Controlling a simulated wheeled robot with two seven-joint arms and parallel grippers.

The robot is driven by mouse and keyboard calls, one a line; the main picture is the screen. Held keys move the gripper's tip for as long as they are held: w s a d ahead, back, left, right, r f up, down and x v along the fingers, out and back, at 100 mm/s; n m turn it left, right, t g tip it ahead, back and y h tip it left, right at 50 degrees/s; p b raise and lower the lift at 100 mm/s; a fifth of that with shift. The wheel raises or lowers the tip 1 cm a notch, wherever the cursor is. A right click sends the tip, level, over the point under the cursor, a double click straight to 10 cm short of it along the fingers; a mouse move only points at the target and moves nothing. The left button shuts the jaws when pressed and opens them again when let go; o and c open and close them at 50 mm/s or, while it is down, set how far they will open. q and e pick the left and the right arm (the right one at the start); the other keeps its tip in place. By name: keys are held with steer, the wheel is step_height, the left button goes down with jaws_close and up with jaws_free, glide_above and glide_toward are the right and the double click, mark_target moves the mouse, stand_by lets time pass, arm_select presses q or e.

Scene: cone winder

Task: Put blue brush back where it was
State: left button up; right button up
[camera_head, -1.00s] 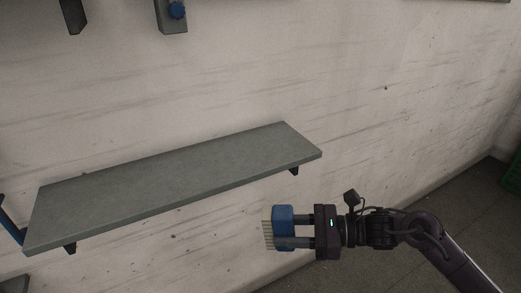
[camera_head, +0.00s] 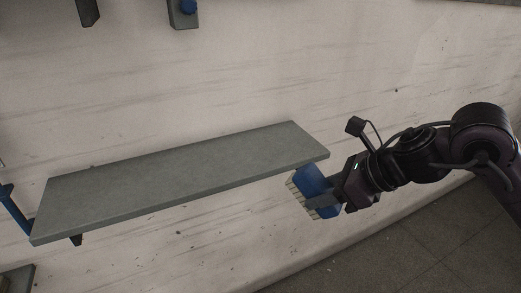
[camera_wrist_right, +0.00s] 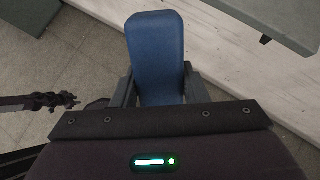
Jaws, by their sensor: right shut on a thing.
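The blue brush (camera_head: 313,182) is in my right gripper (camera_head: 322,192), which is shut on its blue body. Its pale bristles point down and to the left in the head view. The brush is close to the right end of the grey wall shelf (camera_head: 180,172), in front of it or beside it; I cannot tell if they touch. The shelf top is bare. In the right wrist view the blue brush (camera_wrist_right: 156,50) sits between the two fingers, and the shelf edge (camera_wrist_right: 275,20) shows at the upper right. My left gripper is not in view.
A grey box with a blue knob (camera_head: 187,8) is on the wall above the shelf. A blue bar (camera_head: 14,208) is at the shelf's left end. A grey surface (camera_head: 16,281) shows at the lower left. The floor at the lower right is clear.

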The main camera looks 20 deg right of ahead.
steer(key=shift+s+d+r+m+h, duration=0.1)
steer(key=shift+d+r+m+h, duration=0.15)
steer(key=shift+r+m+h, duration=0.25)
steer(key=shift+r, duration=0.25)
steer(key=shift+r+h, duration=0.1)
steer(key=shift+h, duration=0.2)
